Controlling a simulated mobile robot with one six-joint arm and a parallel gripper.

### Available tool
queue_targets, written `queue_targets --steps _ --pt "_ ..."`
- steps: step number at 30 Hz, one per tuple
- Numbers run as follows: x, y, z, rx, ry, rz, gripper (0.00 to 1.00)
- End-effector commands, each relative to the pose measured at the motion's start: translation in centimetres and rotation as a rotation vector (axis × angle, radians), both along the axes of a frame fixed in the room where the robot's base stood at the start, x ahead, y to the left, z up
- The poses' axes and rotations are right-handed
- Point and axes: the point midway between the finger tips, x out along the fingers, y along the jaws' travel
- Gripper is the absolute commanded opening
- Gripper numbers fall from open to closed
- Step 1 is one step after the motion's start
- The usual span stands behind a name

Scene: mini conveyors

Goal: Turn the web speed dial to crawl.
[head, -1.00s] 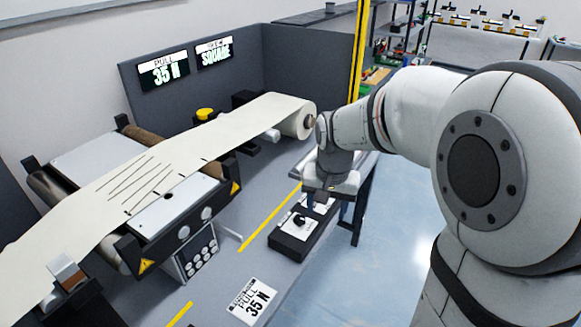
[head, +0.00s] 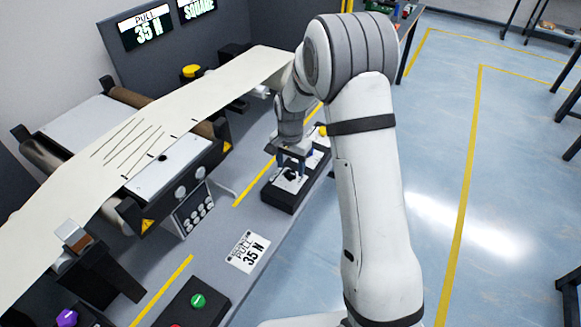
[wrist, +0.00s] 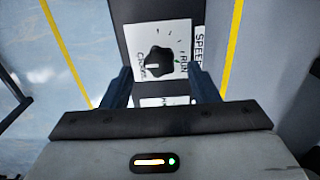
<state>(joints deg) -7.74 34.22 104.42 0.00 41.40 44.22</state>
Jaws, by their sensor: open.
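The web speed dial is a black lobed knob (wrist: 160,60) on a white plate (wrist: 178,32) marked CRAWL and RUN. In the wrist view it lies ahead of and between the two dark blue fingers of my gripper (wrist: 161,84), with a gap on either side. A pale mark on the knob is visible, but I cannot tell for sure which label it points to. In the head view the knob (head: 291,175) sits on a low black box (head: 283,198), partly hidden by my gripper (head: 292,164) just above it. My gripper is open and empty.
A pale web (head: 165,110) runs over rollers to the left of the box. A green button (head: 198,300) is near the front. Clear floor lies to the right.

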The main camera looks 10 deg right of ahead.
Motion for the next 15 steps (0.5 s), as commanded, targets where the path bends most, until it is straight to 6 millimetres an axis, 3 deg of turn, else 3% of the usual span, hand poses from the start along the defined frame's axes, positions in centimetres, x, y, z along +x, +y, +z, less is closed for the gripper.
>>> queue_targets --steps 6,15 --pt "0.0 0.0 -1.9 0.000 0.000 0.000 0.54" --pt "0.0 0.0 -2.1 -0.001 -0.001 0.001 0.53"
